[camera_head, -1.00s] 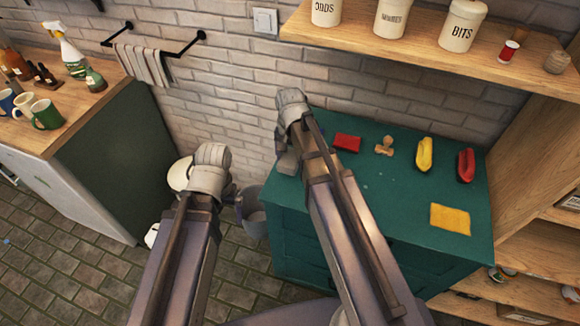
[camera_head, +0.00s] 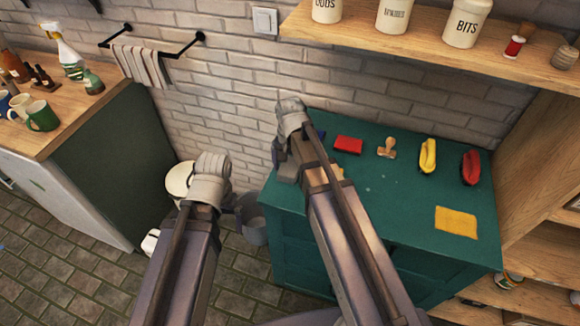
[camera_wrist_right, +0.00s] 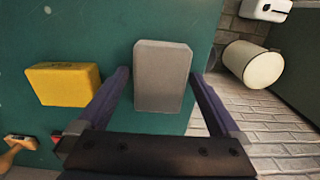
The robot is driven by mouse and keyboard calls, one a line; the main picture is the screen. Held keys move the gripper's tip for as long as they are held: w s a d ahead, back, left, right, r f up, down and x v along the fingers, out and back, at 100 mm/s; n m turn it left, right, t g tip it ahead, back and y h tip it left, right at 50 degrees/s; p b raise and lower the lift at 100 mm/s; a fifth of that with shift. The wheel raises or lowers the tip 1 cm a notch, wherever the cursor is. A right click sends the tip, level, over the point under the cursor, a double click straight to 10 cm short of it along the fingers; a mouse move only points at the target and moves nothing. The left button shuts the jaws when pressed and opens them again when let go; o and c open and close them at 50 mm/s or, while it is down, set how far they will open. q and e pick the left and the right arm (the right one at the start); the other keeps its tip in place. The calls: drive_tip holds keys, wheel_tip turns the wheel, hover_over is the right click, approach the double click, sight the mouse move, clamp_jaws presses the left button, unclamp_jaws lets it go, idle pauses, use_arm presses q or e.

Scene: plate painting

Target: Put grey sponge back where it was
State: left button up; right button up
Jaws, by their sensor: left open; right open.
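The grey sponge (camera_wrist_right: 162,76) lies on the green cabinet top (camera_wrist_right: 110,28), near its edge, in the right wrist view. My right gripper (camera_wrist_right: 160,85) is open, with one finger on each side of the sponge and a visible gap to each. In the head view, my right gripper (camera_head: 286,165) is over the left end of the cabinet top, and its own wrist largely hides the sponge there. My left gripper (camera_head: 238,202) is open and empty, left of the cabinet near the bucket; its fingers are mostly hidden by its wrist.
A yellow block (camera_wrist_right: 63,85) lies beside the grey sponge. A red block (camera_head: 348,144), wooden stamp (camera_head: 387,147), yellow item (camera_head: 428,156), red item (camera_head: 471,167) and mustard cloth (camera_head: 456,222) lie further right. A grey bucket (camera_head: 252,222) stands on the floor left of the cabinet.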

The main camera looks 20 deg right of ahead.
sight(290, 166)
drive_tip(key=shift+r, duration=0.15)
wheel_tip(290, 166, up, 12)
drive_tip(key=p, duration=1.2)
wheel_tip(290, 166, down, 12)
drive_tip(key=b, duration=1.1)
drive_tip(key=shift+b, duration=0.4)
